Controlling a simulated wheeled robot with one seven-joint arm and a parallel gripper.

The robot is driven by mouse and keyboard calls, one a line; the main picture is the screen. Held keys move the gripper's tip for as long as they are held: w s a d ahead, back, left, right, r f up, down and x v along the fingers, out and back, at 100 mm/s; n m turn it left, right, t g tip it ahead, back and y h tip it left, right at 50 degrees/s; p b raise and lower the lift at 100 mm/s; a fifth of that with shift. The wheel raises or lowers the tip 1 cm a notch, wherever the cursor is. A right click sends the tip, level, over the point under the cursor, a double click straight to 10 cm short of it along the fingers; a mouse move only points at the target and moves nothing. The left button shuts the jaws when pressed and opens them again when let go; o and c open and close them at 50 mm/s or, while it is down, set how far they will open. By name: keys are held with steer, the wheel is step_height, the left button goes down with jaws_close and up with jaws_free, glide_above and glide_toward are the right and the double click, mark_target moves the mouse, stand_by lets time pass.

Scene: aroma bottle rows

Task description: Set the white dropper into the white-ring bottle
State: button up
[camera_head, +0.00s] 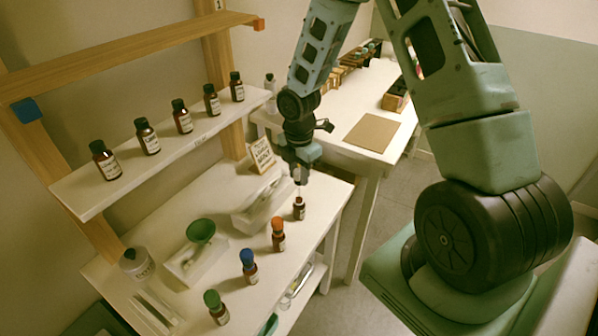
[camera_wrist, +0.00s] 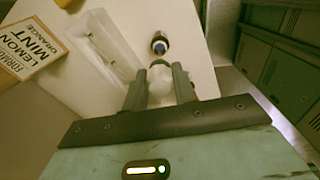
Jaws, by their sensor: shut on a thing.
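My gripper (camera_head: 298,166) is shut on the white dropper (camera_head: 298,177), which hangs upright with its tip pointing down. In the wrist view the dropper's pale bulb (camera_wrist: 160,82) sits between the two fingers (camera_wrist: 160,90). The white-ring bottle (camera_head: 299,209) stands upright and uncapped on the bench, directly under the dropper in the head view. In the wrist view the bottle's mouth with its pale ring (camera_wrist: 159,44) shows just beyond the bulb. The dropper's tip is close to the bottle's mouth; I cannot tell whether it is inside.
Bottles with orange (camera_head: 278,236), blue (camera_head: 248,267) and green (camera_head: 217,308) tops stand in a row towards the front left. A whitish tray (camera_wrist: 104,42) and a sign (camera_head: 262,154) are left of the bottle. A shelf (camera_head: 90,203) holds several dark bottles.

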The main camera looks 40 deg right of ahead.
mark_target(299, 197)
steer(key=shift+f+b, duration=1.05)
steer(key=shift+f, duration=0.75)
steer(key=shift+f, duration=0.2)
steer(key=shift+f+b, duration=0.95)
steer(key=shift+f, duration=0.3)
steer(key=o, duration=0.7)
steer(key=shift+r, duration=0.1)
step_height(299, 197, up, 7)
steer(key=p, duration=0.7)
